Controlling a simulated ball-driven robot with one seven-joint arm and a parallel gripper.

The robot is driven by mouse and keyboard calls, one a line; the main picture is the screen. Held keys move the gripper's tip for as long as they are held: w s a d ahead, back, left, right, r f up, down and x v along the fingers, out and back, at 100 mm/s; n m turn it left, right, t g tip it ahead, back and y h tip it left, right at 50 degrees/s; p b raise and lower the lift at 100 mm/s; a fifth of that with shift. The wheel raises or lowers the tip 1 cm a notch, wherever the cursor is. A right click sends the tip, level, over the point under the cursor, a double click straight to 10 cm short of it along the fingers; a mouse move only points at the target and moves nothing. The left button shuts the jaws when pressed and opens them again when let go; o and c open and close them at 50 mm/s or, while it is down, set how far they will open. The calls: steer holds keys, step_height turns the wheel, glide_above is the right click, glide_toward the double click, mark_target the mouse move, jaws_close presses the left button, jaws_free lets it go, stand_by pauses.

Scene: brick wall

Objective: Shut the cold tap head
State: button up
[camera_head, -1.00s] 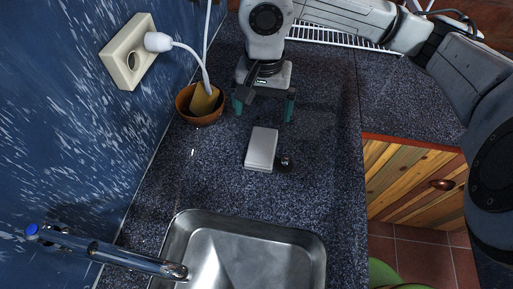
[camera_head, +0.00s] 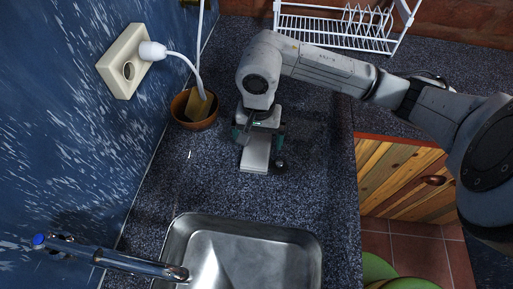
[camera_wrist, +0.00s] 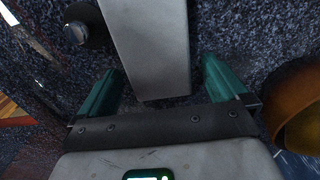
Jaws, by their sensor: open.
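The chrome tap (camera_head: 120,262) sticks out from the blue wall at the lower left of the head view, its spout reaching over the sink. Its blue-capped head (camera_head: 39,240), the cold one, is at the wall end; I cannot tell how far it is turned. My gripper (camera_head: 263,143) is well apart from the tap, up the counter. It is open and low over a pale flat block (camera_head: 255,160). In the wrist view, the block (camera_wrist: 146,45) lies between and beyond the teal fingers of my gripper (camera_wrist: 160,85); contact cannot be told. The tap is not in the wrist view.
A small dark round knob (camera_head: 280,165) is beside the block. A brown bowl (camera_head: 193,112) with a sponge (camera_head: 197,106) stands by the wall below a socket (camera_head: 125,62). The steel sink (camera_head: 250,252) is in front. A white dish rack (camera_head: 340,25) stands at the back.

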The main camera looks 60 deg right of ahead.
steer(key=c, duration=1.1)
steer(key=shift+r, duration=0.1)
